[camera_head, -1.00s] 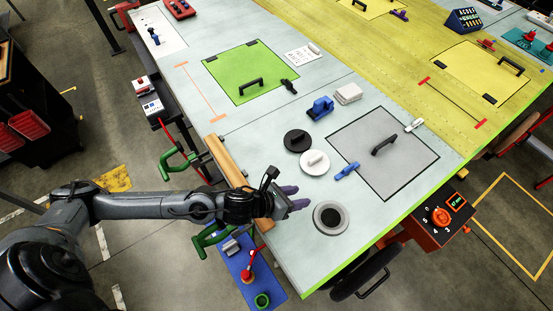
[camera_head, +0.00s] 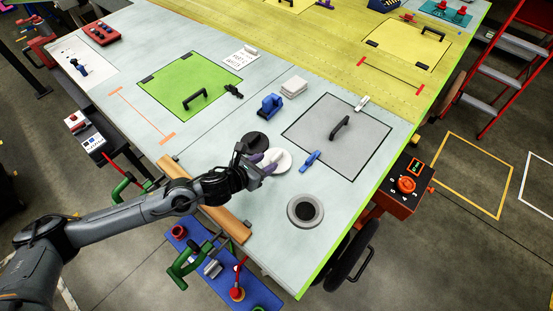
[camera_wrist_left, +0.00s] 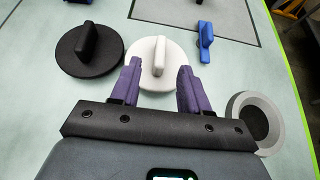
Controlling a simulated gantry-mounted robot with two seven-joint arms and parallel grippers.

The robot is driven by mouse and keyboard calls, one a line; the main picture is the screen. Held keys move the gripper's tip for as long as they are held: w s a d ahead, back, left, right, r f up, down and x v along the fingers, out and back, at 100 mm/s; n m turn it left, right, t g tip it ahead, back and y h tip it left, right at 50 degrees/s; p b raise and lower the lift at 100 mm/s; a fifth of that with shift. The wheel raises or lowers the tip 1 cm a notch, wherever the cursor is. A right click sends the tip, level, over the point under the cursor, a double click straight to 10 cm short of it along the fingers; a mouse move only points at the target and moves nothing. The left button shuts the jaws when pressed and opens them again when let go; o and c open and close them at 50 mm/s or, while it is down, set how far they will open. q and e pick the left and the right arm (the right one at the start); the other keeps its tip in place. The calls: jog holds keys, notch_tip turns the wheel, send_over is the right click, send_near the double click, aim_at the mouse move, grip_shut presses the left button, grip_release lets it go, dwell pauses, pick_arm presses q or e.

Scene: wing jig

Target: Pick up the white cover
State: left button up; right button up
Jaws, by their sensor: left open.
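The white cover (camera_head: 281,163) is a round disc with an upright grip bar, lying on the pale table; my gripper hides part of it in the head view. In the left wrist view the white cover (camera_wrist_left: 152,78) sits just ahead of and between the purple fingers. My left gripper (camera_head: 264,163) is open, with its fingertips (camera_wrist_left: 158,68) at the near edge of the cover, one on each side of the grip bar. No grip on the bar shows. My right gripper is in neither view.
A black cover (camera_head: 254,141) of like shape lies just beside the white one. A grey ring with a dark centre (camera_head: 305,211) lies nearer the front edge. A blue clamp (camera_head: 310,160), a blue block (camera_head: 270,104) and a grey panel with a handle (camera_head: 318,122) stand around it.

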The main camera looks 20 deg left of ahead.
aim_at(274, 157)
pick_arm(q)
jog(key=x, duration=0.2)
jog(key=p+x, duration=0.1)
jog(key=shift+w+d+r, duration=0.15)
jog(key=shift+w+d, duration=0.05)
jog(key=shift+w, duration=0.3)
jog(key=shift+w+d+f, duration=0.15)
jog(key=shift+w+f, duration=0.2)
jog(key=shift+w, duration=0.05)
grip_shut()
